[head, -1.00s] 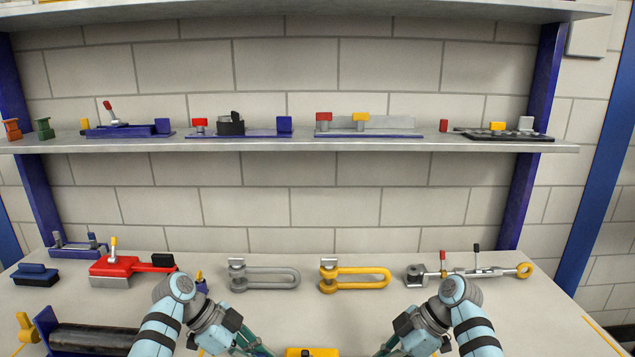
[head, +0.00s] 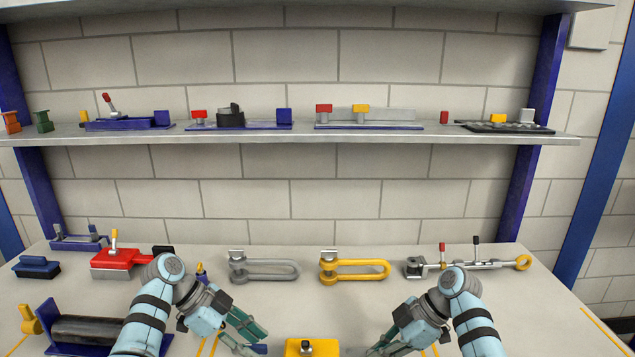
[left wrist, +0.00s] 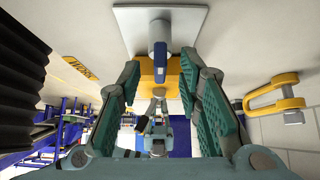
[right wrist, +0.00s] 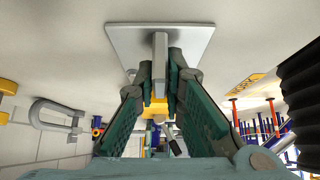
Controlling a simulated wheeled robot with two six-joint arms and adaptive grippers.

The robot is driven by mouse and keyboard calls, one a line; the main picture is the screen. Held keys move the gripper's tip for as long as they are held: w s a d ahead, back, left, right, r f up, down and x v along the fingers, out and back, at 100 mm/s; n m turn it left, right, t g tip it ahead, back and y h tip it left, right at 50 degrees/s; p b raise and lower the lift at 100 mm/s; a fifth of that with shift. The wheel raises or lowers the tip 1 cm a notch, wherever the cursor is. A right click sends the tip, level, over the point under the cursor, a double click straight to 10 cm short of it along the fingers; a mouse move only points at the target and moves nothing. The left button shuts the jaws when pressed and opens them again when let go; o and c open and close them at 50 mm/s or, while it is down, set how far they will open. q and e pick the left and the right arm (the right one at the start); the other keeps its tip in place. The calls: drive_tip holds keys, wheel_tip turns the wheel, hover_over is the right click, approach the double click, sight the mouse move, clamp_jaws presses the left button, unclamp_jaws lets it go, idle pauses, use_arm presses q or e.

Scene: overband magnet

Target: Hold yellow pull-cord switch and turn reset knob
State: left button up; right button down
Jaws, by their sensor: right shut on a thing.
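The yellow pull-cord switch (head: 320,350) stands at the bottom middle of the head view, partly cut off, with a small dark and grey part on top. Its yellow body also shows in the left wrist view (left wrist: 146,72), on a grey plate (left wrist: 135,22). A blue knob (left wrist: 160,50) points toward my left gripper (left wrist: 160,64), which is open with fingers apart on both sides of it. In the right wrist view, my right gripper (right wrist: 160,72) is shut on a grey bar (right wrist: 160,48) at the switch's side. Its contact is partly hidden by the fingers.
A grey shackle (head: 264,270) and a yellow shackle (head: 355,270) lie behind the switch. A red tool (head: 118,263) and a dark roller (head: 90,330) are at left; a turnbuckle-like rod (head: 480,266) is at right. A shelf (head: 300,138) with several parts hangs above.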

use_arm(q)
drive_tip(key=v, duration=0.9)
drive_tip(key=shift+c, duration=0.4)
drive_tip(key=x, duration=1.1)
drive_tip(key=shift+a+f, duration=0.35)
clamp_jaws()
